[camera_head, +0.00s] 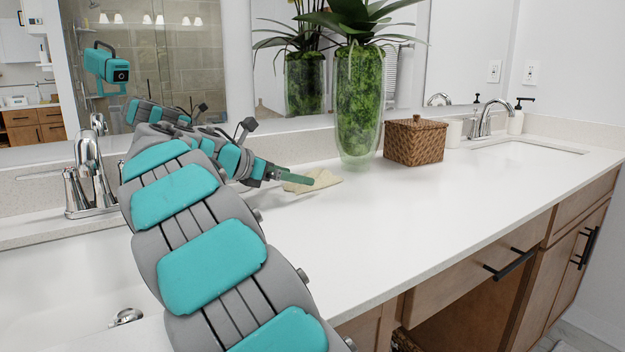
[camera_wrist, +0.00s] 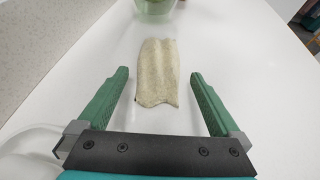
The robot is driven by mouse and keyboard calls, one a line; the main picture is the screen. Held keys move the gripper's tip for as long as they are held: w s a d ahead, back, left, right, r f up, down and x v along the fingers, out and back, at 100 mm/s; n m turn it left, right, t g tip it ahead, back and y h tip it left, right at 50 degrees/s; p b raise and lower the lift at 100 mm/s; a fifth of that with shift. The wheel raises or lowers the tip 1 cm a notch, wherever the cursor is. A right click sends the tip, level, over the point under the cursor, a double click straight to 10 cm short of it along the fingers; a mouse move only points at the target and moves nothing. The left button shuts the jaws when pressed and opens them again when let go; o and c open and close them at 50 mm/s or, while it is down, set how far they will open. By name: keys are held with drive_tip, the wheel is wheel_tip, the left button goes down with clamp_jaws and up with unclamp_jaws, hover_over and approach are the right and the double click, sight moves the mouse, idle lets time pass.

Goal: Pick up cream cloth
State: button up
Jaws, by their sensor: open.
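The cream cloth (camera_wrist: 157,75) lies folded on the white countertop, and in the wrist view it sits ahead of and partly between my two green fingers. My gripper (camera_wrist: 160,88) is open, with a finger to either side of the cloth's near end and gaps on both sides. In the head view, the cloth (camera_head: 318,181) is beside the tip of my gripper (camera_head: 297,178), which partly hides it. Nothing is held between the fingers.
A glass vase (camera_head: 357,110) with a green plant stands just behind the cloth, and its base (camera_wrist: 155,8) shows in the wrist view. A wicker box (camera_head: 415,141) stands to its right. The mirror wall runs behind. The countertop (camera_head: 400,205) in front is clear.

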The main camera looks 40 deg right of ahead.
sight(324, 178)
drive_tip(key=x, duration=0.4)
drive_tip(key=shift+w+d+f, duration=0.1)
drive_tip(key=shift+d, duration=0.15)
drive_tip(key=c, duration=1.2)
drive_tip(key=shift+c, duration=0.2)
